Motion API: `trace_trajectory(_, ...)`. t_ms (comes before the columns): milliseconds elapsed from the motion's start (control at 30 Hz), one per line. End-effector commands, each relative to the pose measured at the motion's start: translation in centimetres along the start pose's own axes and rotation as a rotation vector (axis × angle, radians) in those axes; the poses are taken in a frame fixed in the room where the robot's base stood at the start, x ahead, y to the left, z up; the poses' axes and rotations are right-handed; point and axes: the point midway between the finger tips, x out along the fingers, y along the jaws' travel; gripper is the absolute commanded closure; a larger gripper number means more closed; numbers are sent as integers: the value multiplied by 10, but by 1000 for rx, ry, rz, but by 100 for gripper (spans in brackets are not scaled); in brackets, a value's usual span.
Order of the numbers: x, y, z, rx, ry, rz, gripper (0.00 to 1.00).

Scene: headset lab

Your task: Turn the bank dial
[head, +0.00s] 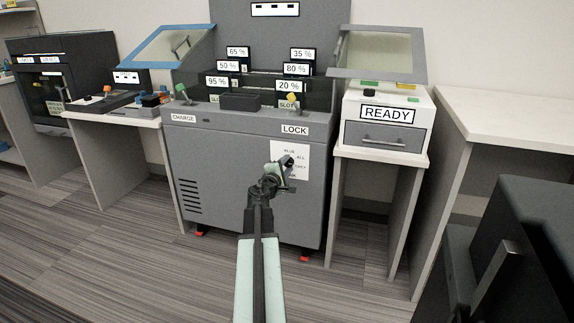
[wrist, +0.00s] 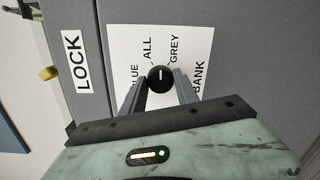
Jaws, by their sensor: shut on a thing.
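The bank dial (wrist: 160,78) is a round black knob with a white pointer line on a white label plate (wrist: 197,48) in the wrist view. The plate reads ALL, GREY and BANK, with another word partly hidden that ends in UE. The pointer line lies between ALL and GREY. My gripper (wrist: 160,88) is shut on the dial, one finger on each side. In the head view my gripper (head: 281,170) is at the cabinet front, and it hides the dial. The white plate (head: 290,150) shows behind it.
The grey cabinet (head: 230,150) bears a LOCK label (head: 295,130) above the plate and a CHARGE label (head: 184,118). A READY drawer unit (head: 387,138) stands to the right, with a bare white bench (head: 510,110) beyond. A dark object (head: 525,250) fills the lower right. Floor is clear at left.

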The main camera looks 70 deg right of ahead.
Motion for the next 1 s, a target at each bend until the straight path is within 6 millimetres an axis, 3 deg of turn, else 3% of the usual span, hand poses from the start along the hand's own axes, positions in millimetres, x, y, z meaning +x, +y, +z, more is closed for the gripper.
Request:
trace_trajectory(500, -1, -1, 1, 420, 22, -26, 100)
trace_trajectory(1000, -1, -2, 1, 567, 29, -35, 100)
